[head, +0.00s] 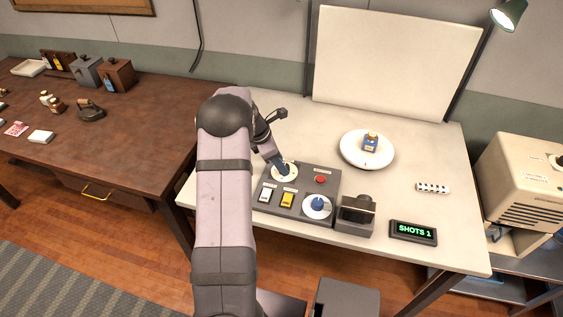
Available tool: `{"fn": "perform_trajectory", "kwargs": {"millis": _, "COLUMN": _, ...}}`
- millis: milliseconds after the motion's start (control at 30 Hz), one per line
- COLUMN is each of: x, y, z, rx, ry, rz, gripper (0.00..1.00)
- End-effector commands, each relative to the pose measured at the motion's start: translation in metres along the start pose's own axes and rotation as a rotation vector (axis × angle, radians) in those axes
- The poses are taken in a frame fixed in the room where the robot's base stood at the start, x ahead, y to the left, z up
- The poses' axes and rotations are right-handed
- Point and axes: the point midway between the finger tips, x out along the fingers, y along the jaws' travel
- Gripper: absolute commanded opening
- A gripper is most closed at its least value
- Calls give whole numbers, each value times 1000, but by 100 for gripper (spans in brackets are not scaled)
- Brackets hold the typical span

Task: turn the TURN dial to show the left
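A dark grey control panel (330,188) lies on the white table. It carries two round dials. The pale upper-left dial (291,178) is partly hidden under my gripper (281,169), whose tip is at or just above it; I cannot tell whether they touch. The lower-right dial (317,207) has a blue knob on a white disc. The panel's labels are too small to read, so I cannot tell which is the TURN dial or where it points. My gripper's fingers are too small and covered to show open or shut.
The panel also has a red button (320,179), a yellow switch (287,199) and a white switch (265,195). A black camera-like box (357,212) and a "SHOTS 1" display (413,232) stand to the right. A blue item (370,141) sits on a white round plate (351,157) behind.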

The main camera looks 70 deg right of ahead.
Motion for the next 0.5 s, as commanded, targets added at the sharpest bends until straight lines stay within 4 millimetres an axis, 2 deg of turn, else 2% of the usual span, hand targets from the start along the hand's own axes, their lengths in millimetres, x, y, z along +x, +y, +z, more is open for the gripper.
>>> {"fn": "perform_trajectory", "kwargs": {"millis": 200, "x": 16, "y": 1, "z": 0, "rx": 0, "ry": 0, "rz": 1, "gripper": 47}}
{"fn": "perform_trajectory", "kwargs": {"millis": 500, "x": 20, "y": 0, "z": 0, "rx": 0, "ry": 0, "rz": 1, "gripper": 47}}
